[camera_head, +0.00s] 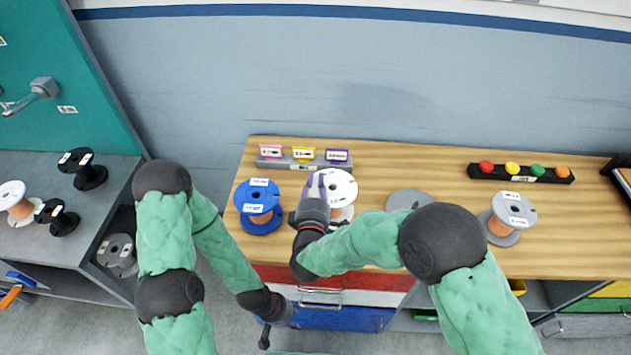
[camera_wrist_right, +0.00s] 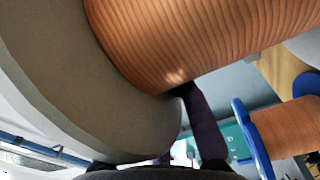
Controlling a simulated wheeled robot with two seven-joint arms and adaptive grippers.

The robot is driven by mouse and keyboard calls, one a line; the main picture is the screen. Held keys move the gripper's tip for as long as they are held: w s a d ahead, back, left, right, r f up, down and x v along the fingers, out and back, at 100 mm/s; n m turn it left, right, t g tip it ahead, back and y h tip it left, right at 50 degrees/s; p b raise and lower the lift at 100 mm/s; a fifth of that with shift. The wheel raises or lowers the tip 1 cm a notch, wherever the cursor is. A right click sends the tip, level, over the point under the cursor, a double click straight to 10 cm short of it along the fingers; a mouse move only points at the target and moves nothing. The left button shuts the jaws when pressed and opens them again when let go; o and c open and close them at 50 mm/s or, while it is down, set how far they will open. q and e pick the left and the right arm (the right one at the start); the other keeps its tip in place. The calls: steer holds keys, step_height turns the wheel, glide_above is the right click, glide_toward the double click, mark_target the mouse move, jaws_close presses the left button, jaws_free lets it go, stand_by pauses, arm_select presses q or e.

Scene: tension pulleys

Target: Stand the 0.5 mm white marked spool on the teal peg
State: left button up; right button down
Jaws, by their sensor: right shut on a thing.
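A white spool (camera_head: 343,188) with copper wire is at the wooden bench, right of the blue spool, and my right gripper (camera_head: 318,188) is shut on it. In the right wrist view its pale flange (camera_wrist_right: 85,85) and copper winding (camera_wrist_right: 200,40) fill much of the picture, with a dark finger (camera_wrist_right: 205,125) against it. Whether it touches the bench I cannot tell. A peg (camera_head: 38,92) sticks out from the teal panel (camera_head: 70,75) at the far left. My left gripper (camera_head: 264,322) hangs low before the drawers; its fingers are unclear.
A blue spool (camera_head: 260,222) stands close left of the white one; it also shows in the wrist view (camera_wrist_right: 245,140). A grey spool (camera_head: 508,218) and a button bar (camera_head: 520,172) are to the right. Another white spool (camera_head: 15,205) and black spools (camera_head: 84,170) occupy the left grey bench.

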steer(key=shift+f, duration=0.3)
stand_by(0.7)
steer(key=shift+f, duration=0.45)
steer(key=shift+f+b, duration=0.65)
steer(key=shift+f, duration=0.05)
steer(key=shift+f, duration=0.6)
stand_by(0.9)
steer(key=shift+f+b, duration=0.35)
steer(key=shift+b, duration=0.1)
steer(key=shift+f, duration=0.35)
steer(key=shift+s+f, duration=0.1)
steer(key=shift+f, duration=0.15)
steer(key=c, duration=1.1)
jaws_free()
